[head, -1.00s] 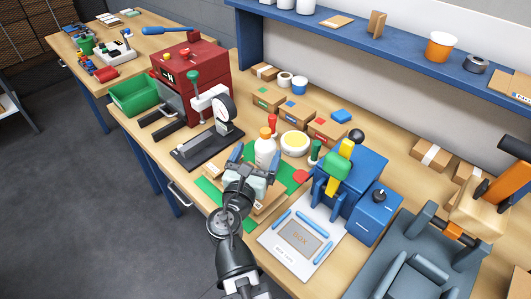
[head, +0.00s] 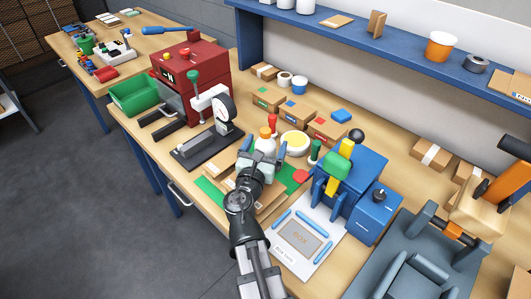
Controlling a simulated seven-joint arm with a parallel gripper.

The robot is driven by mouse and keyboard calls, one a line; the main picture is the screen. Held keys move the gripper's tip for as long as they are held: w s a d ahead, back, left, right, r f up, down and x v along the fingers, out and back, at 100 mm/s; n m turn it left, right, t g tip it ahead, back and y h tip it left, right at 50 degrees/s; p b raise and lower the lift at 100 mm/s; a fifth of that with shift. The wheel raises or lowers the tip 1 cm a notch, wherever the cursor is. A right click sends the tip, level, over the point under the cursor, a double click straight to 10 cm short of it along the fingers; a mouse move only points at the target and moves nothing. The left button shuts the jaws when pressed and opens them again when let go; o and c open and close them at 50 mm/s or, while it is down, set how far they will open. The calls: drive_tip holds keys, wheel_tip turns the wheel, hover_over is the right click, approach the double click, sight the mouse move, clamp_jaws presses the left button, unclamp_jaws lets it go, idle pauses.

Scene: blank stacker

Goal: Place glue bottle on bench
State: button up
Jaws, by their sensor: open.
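The glue bottle (head: 266,144), white with an orange cap, stands on the wooden bench (head: 150,131) near the green mat. Its lower part is hidden behind my gripper. My gripper (head: 263,157) is open, with a blue-tipped finger on either side of the bottle in the picture. I cannot tell whether the fingers touch it.
A red bottle (head: 272,122) and a bowl with yellow contents (head: 295,142) stand close behind. A black gauge stand (head: 207,146) is to the left. A blue machine (head: 352,180) and green-capped bottle (head: 314,152) are to the right.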

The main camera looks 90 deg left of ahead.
sight(267, 129)
drive_tip(key=shift+a, duration=0.15)
drive_tip(key=c, duration=1.5)
drive_tip(key=shift+o, duration=0.2)
drive_tip(key=shift+w+r, duration=0.15)
drive_tip(key=shift+r, duration=4.95)
